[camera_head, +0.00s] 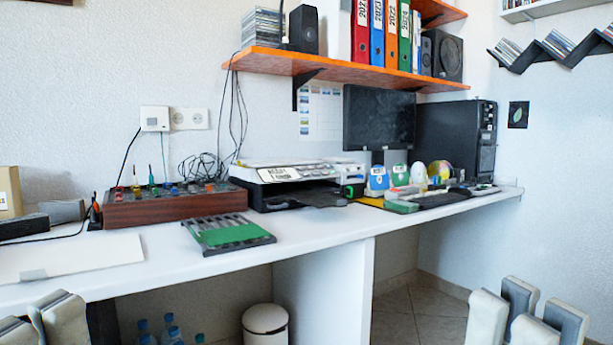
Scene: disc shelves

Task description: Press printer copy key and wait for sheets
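The printer (262,192) sits on the white desk against the wall, in the middle of the head view. It has a pale top panel with a small text display and a row of keys. The copy key cannot be told apart at this size. A dark tray (318,198) juts out at its front; I see no sheets on it. My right gripper (528,318) is at the bottom right, its fingers apart and empty, far from the printer. My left gripper (40,322) is partly cut off at the bottom left, also away from the printer; its opening is unclear.
The desk (130,277) holds a wooden box with knobs (172,212), a green-and-grey tray (228,234), a monitor (378,118) and a black computer tower (450,140). An orange shelf (350,72) hangs above. A white bin (265,322) stands below. Floor at right is clear.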

